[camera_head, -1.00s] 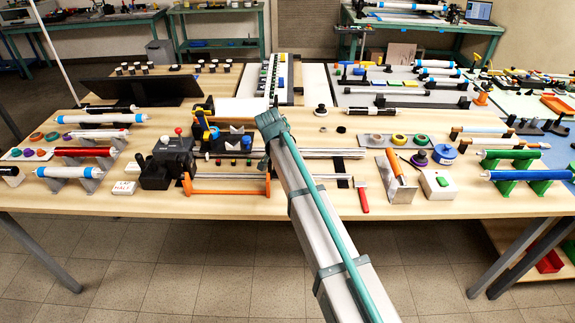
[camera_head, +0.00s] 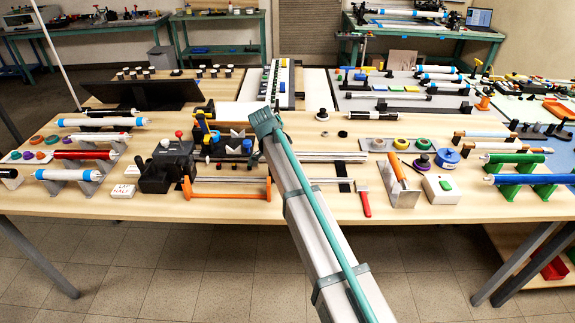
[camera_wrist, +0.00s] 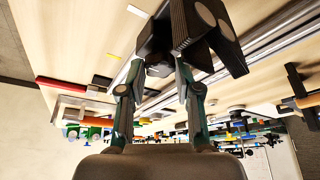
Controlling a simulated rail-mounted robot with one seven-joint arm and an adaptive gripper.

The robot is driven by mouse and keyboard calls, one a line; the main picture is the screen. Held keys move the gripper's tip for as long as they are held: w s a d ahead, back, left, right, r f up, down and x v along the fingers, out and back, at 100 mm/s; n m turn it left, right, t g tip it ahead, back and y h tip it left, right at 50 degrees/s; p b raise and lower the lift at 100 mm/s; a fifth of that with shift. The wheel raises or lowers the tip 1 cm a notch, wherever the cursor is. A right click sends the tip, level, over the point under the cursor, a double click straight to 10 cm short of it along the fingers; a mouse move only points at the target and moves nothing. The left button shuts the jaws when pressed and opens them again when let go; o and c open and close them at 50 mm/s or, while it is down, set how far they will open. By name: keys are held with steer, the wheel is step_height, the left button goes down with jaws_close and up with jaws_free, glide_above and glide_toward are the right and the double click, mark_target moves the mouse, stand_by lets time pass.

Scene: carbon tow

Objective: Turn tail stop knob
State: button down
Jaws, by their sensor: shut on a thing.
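My gripper (camera_wrist: 157,74) is shut on a small dark knob (camera_wrist: 158,60) in the wrist view, one fingertip at each side of it. The knob joins a black ribbed block (camera_wrist: 203,28) with round grey faces, close beside the long metal rails (camera_wrist: 272,38). In the head view my arm covers the gripper and the knob. The bench rig shows there, with a black housing (camera_head: 166,168) at its left end and metal rails (camera_head: 325,156) running right.
An orange handle bar (camera_head: 228,197) lies along the rig's front. Tubes on stands (camera_head: 75,174) are at the left. Some front tabletop is bare.

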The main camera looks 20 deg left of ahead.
steer(key=c, duration=0.8)
jaws_free()
steer(key=v, duration=1.2)
steer(key=shift+w, duration=0.1)
